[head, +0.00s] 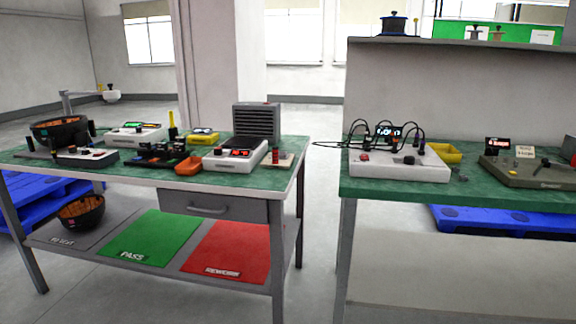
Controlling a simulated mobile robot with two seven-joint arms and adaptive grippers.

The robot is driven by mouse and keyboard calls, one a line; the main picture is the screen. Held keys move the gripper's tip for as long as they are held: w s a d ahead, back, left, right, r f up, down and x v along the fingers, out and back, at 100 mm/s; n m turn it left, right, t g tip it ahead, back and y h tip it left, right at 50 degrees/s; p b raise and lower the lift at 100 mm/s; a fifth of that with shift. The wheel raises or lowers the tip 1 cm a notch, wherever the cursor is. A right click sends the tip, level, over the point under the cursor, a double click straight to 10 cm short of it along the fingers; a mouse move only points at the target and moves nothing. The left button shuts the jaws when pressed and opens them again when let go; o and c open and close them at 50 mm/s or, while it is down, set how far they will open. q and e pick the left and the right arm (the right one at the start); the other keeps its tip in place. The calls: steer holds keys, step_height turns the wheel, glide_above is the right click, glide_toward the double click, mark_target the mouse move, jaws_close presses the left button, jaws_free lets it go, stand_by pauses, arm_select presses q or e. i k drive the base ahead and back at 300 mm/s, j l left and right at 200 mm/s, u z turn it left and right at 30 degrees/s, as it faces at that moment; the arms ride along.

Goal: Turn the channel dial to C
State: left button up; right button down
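No marking that names a channel dial can be read at this size. A white box (398,165) with black cables stands on the right green-topped bench. It carries a dark knob (409,160) and a red one (364,157); their pointer directions are too small to tell. A dark display (388,132) with pale characters stands behind it. On the left bench, a white unit (234,155) has a display with red digits. Another white unit (135,134) has a green display. Neither of my grippers is in view.
The left bench (300,150) and right bench (350,190) have a floor gap between them. Bins, a grey vented box (257,121) and small tools crowd the left top. Green (150,237) and red (228,250) mats lie on its lower shelf. An olive unit (530,170) stands far right.

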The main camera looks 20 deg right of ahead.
mark_target(409, 160)
steer(key=z, duration=1.25)
